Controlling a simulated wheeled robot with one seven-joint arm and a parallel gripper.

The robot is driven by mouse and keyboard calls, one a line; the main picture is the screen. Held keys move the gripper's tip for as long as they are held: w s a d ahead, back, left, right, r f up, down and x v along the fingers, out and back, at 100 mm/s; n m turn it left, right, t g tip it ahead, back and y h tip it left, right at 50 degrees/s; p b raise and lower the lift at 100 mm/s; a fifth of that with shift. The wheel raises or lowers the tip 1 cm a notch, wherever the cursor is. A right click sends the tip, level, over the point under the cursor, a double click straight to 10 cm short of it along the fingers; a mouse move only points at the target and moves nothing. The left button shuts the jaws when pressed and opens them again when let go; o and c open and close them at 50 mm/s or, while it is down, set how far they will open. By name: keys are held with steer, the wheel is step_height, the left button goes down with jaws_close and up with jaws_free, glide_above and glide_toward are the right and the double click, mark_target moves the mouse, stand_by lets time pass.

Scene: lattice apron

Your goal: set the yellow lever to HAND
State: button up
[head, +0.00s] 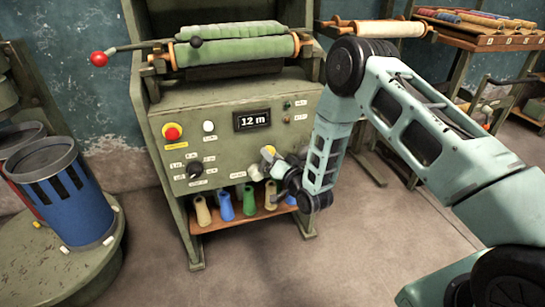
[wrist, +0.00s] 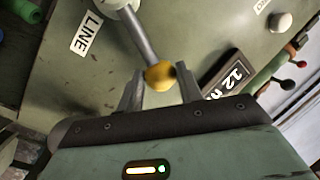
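The yellow lever's knob (head: 268,152) is on the front of the green control panel, low and right of centre. In the wrist view the yellow knob (wrist: 160,75) sits at the end of a grey shaft that rises from a pale round base. My gripper (head: 273,163) is at the lever in the head view and covers part of it. In the wrist view my gripper (wrist: 160,80) has its fingers apart, one on each side of the knob, with narrow gaps. A LINE label (wrist: 86,33) is beside the lever's base. I cannot read a HAND label.
The panel also carries a red button (head: 172,132), a white knob (head: 208,127), a black dial (head: 194,170) and a 12 m display (head: 253,120). Several coloured cones (head: 225,207) stand on the shelf below. A red-ended crank (head: 99,59) sticks out at upper left.

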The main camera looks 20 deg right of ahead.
jaws_close()
steer(key=shift+a, duration=0.1)
steer(key=shift+a+r+n+p, duration=0.45)
steer(key=shift+a+n, duration=0.35)
steer(key=shift+n, duration=0.2)
steer(key=a+n+g+h, duration=0.1)
steer(key=a+n, duration=0.3)
steer(key=shift+a+p, duration=0.15)
steer(key=shift+p, duration=0.15)
steer(key=shift+a+f+n+g+h, duration=0.15)
steer(key=shift+a+n+g+h, duration=0.1)
steer(key=shift+a+n, duration=0.45)
steer(key=shift+a+f+n+g+h, duration=0.2)
steer(key=shift+a+n, duration=0.25)
steer(key=shift+n, duration=0.35)
steer(key=shift+a, duration=0.1)
steer(key=o, duration=0.7)
jaws_free()
